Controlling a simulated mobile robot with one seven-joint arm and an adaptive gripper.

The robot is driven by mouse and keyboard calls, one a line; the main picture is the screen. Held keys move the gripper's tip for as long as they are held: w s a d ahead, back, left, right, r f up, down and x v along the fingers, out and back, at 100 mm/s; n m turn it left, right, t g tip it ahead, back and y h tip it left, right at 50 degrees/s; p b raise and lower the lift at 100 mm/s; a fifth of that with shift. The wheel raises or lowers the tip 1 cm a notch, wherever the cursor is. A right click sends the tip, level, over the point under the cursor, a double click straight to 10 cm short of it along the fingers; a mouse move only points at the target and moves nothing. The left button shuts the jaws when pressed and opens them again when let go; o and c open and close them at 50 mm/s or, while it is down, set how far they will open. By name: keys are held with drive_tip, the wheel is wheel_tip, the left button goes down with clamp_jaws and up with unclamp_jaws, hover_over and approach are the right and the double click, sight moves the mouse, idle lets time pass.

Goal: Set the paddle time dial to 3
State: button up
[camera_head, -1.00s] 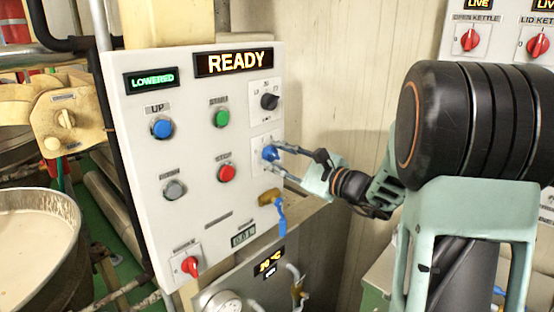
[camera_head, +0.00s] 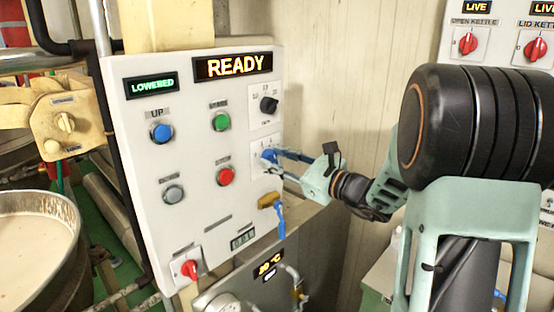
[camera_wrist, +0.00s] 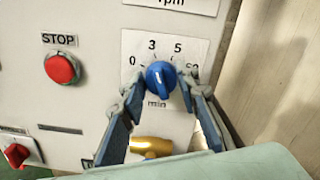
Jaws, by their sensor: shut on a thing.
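The paddle time dial is a blue knob (camera_wrist: 160,78) on a white plate in the wrist view, with 0, 3 and 5 printed around it, another mark at the right, and "min" below. Its grip ridge runs nearly upright, slightly tilted; I cannot tell for sure which mark it points at. The knob also shows in the head view (camera_head: 269,155), partly covered by a finger. My gripper (camera_head: 279,163) reaches the panel from the right and is shut on the knob, one finger on each side. In the wrist view the fingers (camera_wrist: 158,96) flank it.
The white control panel (camera_head: 200,225) carries a black knob (camera_head: 269,104) just above, a red STOP button (camera_wrist: 61,69) to the left, and a brass valve with a blue handle (camera_head: 280,220) close below. Bare wall lies right of the panel. A full kettle (camera_head: 40,220) stands at lower left.

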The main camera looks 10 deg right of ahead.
drive_tip(key=o, duration=1.1)
drive_tip(key=v, duration=1.2)
